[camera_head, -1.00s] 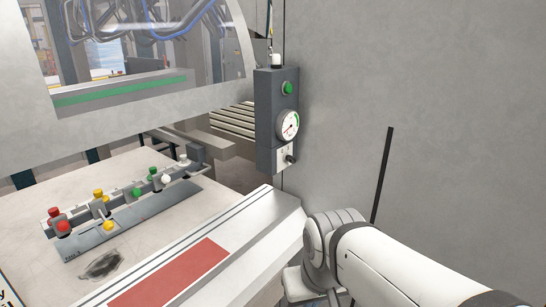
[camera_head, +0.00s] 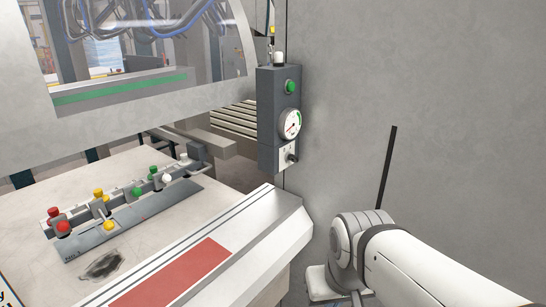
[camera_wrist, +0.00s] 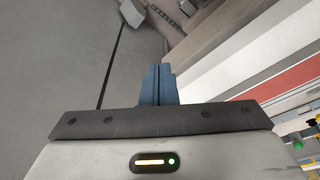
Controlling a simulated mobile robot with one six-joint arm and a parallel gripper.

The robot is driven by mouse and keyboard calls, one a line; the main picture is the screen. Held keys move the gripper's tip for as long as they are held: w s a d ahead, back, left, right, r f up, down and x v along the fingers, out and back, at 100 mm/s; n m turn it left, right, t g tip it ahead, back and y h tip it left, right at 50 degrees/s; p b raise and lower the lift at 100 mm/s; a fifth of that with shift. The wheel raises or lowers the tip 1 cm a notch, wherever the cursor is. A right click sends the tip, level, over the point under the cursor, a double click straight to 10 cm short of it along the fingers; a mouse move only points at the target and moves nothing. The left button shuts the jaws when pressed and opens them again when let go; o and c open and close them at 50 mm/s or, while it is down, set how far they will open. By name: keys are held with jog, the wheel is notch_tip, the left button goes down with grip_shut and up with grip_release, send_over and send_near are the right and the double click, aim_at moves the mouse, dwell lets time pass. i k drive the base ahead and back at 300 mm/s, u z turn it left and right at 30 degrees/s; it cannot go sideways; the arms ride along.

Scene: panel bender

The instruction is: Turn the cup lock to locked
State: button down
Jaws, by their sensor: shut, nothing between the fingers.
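A narrow dark grey control box (camera_head: 266,130) is fixed at the edge of the grey wall in the head view. On its lower part a white plate carries a small black lock knob (camera_head: 292,159), below a round gauge (camera_head: 290,123) and a green button (camera_head: 290,86). The knob is too small to read its setting. My gripper shows in the wrist view with its blue fingers (camera_wrist: 158,84) together and empty. It is out of sight in the head view, where only my white arm shows at lower right, below and right of the box. Nothing touches the knob.
A table (camera_head: 170,245) at left carries a bar panel with red, yellow, green and white buttons (camera_head: 130,212). A white ledge with a red strip (camera_head: 175,277) runs along its front. A thin black bar (camera_head: 386,168) stands against the wall. The wall before the box is clear.

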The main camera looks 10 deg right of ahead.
aim_at(288, 156)
jog(key=u, duration=0.95)
jog(key=k, duration=1)
jog(key=z, duration=0.95)
jog(key=i, duration=1.45)
